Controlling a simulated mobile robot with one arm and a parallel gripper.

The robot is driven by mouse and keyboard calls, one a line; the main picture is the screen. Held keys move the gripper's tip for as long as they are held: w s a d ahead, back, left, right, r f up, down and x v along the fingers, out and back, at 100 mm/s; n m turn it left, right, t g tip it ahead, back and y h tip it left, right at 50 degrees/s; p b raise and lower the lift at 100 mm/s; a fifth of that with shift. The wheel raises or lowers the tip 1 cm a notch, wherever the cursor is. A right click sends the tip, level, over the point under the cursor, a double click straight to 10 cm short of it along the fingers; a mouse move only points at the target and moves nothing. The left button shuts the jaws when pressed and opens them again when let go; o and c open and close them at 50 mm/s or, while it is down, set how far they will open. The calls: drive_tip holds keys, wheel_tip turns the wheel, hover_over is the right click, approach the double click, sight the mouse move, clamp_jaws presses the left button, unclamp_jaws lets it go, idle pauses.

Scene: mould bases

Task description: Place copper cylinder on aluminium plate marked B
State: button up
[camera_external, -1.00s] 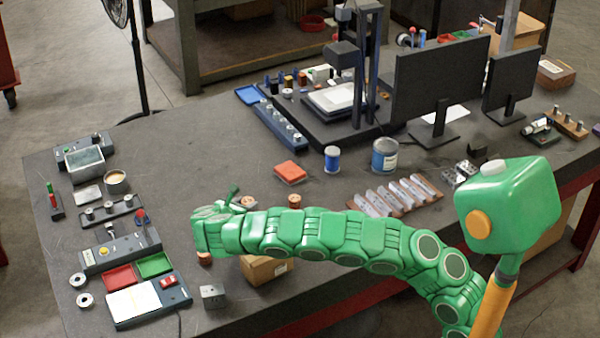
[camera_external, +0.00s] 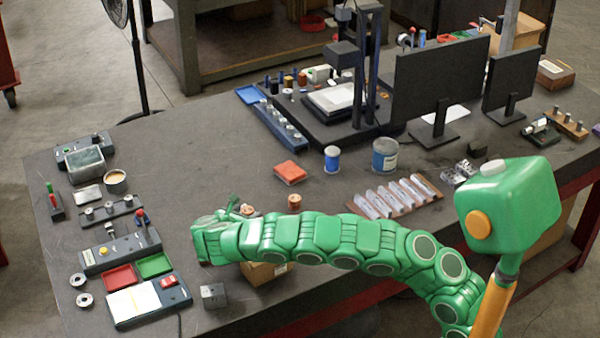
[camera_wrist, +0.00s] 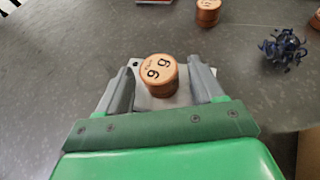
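A copper cylinder (camera_wrist: 158,72) with dark figures on its top stands upright between my gripper's fingers in the wrist view. It appears to rest on a pale grey metal plate (camera_wrist: 139,69) whose corner hole shows; any letter on it is hidden. My gripper (camera_wrist: 162,76) is open, with a finger on each side of the cylinder and visible gaps. In the external view my gripper (camera_external: 207,262) is low over the table's front left and hides the cylinder and plate. Other copper cylinders stand beyond it, one at the wrist view's top (camera_wrist: 208,12) and in the external view (camera_external: 294,202).
A dark blue spiky object (camera_wrist: 283,48) lies right of my gripper. A small metal block (camera_external: 213,295) and a cardboard box (camera_external: 262,273) are near the front edge. Red and green trays (camera_external: 155,265) stand left. The table's middle left is clear.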

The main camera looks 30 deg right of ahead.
drive_tip(key=shift+r, duration=0.2)
drive_tip(key=v, duration=1.2)
